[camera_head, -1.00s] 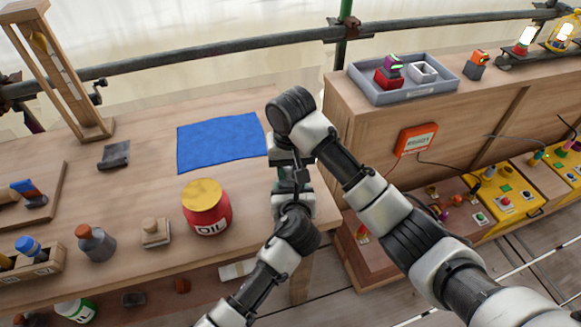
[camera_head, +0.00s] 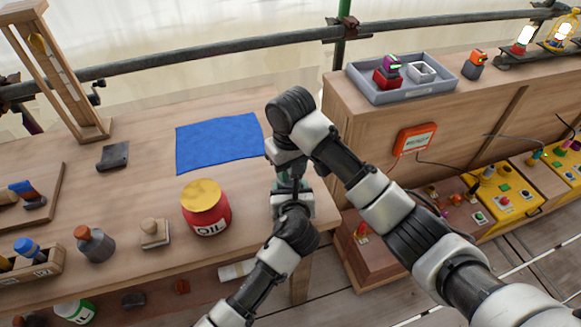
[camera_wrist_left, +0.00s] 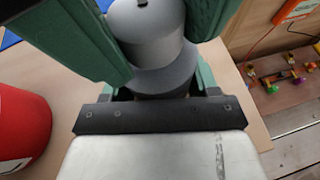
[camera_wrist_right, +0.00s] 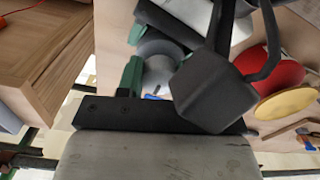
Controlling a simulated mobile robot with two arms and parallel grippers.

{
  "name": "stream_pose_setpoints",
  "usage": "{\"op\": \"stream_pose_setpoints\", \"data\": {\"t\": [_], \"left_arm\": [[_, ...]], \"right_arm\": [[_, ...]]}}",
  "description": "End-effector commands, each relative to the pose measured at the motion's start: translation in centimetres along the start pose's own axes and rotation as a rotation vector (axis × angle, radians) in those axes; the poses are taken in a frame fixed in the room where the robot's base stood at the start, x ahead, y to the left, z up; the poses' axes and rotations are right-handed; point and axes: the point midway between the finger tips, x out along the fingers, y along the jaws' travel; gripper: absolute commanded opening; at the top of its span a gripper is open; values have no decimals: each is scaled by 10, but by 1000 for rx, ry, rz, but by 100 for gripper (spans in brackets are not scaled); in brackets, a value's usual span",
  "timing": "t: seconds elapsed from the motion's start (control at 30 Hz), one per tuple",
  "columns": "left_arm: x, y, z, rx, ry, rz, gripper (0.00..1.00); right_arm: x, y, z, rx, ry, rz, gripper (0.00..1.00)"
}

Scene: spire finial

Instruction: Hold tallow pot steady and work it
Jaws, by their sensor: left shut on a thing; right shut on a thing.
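The tallow pot seems to be the grey rounded body with a flared rim (camera_wrist_left: 150,35) in the left wrist view. My left gripper (camera_wrist_left: 152,45) is shut on it, with a green finger on either side. The arms hide the pot there. In the right wrist view a grey rounded part (camera_wrist_right: 157,62) sits by a green finger of my right gripper (camera_wrist_right: 150,75). A black block covers much of its grip.
The bench (camera_head: 130,195) holds a red oil tin (camera_head: 207,215), a blue cloth (camera_head: 218,143), a brown-capped bottle (camera_head: 95,245) and a wooden-knobbed block (camera_head: 154,233). A grey tray (camera_head: 405,92) stands on the cabinet at right. A gap separates bench and cabinet.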

Motion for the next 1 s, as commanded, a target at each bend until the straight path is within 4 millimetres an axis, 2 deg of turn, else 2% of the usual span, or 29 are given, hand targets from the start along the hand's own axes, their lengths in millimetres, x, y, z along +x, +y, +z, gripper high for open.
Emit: {"op": "stream_pose_setpoints", "data": {"t": [0.2,0.23,0.4,0.67,0.77,0.87,1.0], "left_arm": [[0,0,-1,1,2,1,33],[0,0,-1,1,2,1,33],[0,0,-1,1,2,1,33],[0,0,-1,1,2,1,33],[0,0,-1,1,2,1,33],[0,0,-1,1,2,1,33],[0,0,-1,1,2,1,33]], "right_arm": [[-1,0,0,0,1,0,13],[-1,0,0,1,1,0,39],[0,0,0,1,1,0,63],[-1,0,0,2,1,0,63],[-8,0,-1,2,2,0,63],[-22,0,-1,1,5,0,63],[-53,2,-1,1,7,7,63]]}}
